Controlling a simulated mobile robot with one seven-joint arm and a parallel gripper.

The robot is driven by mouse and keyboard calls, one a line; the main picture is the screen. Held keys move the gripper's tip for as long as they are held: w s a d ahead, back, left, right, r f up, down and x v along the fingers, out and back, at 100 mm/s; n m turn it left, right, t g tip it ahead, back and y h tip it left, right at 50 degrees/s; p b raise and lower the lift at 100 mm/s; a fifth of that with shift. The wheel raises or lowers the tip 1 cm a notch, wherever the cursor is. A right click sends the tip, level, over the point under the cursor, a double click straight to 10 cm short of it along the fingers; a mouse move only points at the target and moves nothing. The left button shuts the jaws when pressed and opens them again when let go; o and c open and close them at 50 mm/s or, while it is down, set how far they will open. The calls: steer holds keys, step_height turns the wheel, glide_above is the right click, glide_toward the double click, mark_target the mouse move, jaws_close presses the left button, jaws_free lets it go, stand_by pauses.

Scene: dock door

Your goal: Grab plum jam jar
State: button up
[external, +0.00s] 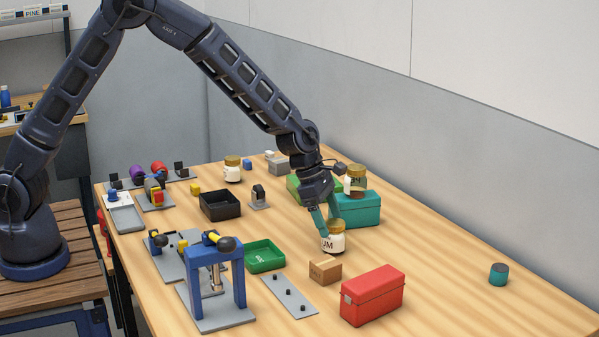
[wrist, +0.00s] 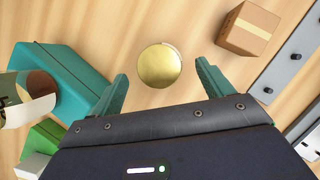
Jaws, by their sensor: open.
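The plum jam jar (external: 333,241) stands upright on the table, with a gold lid and a white label on which "UM" can be read. In the wrist view its round gold lid (wrist: 159,67) lies ahead of my gripper, near the gap between the green fingers. My gripper (external: 325,219) is open and empty, pointing down close above the jar. The wrist view shows its fingers (wrist: 163,76) apart on either side of the lid. I cannot tell whether either finger touches the jar.
A teal box (external: 358,211) with another gold-lidded jar (external: 355,181) on top stands close behind. A cardboard box (external: 325,272), a red case (external: 372,296) and a green tray (external: 265,256) are in front. A third jar (external: 232,170) stands farther back. The right side is mostly clear.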

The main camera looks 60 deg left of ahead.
mark_target(337, 235)
steer(key=shift+x, duration=2.7)
steer(key=shift+d+r, duration=0.15)
steer(key=shift+c, duration=0.2)
steer(key=c, duration=1.1)
steer(key=shift+c, duration=0.6)
steer(key=shift+r, duration=0.15)
